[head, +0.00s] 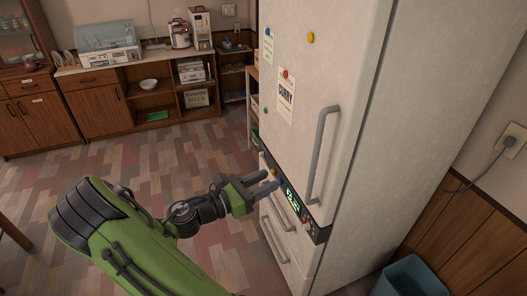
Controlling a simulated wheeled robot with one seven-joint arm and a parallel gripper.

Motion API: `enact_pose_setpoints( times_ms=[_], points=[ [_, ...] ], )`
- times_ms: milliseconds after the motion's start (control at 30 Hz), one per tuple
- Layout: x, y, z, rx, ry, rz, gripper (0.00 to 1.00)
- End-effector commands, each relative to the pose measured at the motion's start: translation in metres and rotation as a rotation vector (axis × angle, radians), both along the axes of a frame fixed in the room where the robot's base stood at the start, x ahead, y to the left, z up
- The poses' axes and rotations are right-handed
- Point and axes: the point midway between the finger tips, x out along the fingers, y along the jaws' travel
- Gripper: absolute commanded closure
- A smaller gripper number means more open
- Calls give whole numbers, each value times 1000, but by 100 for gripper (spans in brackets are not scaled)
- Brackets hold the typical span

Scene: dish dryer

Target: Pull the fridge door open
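The fridge is tall and off-white, standing right of centre in the head view. Its upper door (345,60) looks shut, with a long grey vertical handle (320,150) near its right edge. My gripper (271,180) is to the left of the handle and lower in the picture, near the dark panel strip. Its two fingers point toward the fridge with a gap between them, and nothing shows between them. It is apart from the handle; I cannot tell whether the fingertips touch the fridge front.
A dark panel with a green display (292,199) runs below the door, above drawers with grey handles (275,240). A blue-grey bin (413,277) stands right of the fridge. A wooden cabinet (95,105) lines the back. The tiled floor (130,160) between is clear.

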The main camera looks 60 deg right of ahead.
Motion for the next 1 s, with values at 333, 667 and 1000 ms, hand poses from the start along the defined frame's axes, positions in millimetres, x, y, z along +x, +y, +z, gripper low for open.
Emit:
enact_pose_setpoints(
  times_ms=[333, 667, 1000],
  points=[
    [-37, -60, -1, -1, -1, -9, 60],
    [-74, -124, 0, 1, -2, -6, 60],
    [-80, -136, 0, 2, -1, -2, 60]
  ],
)
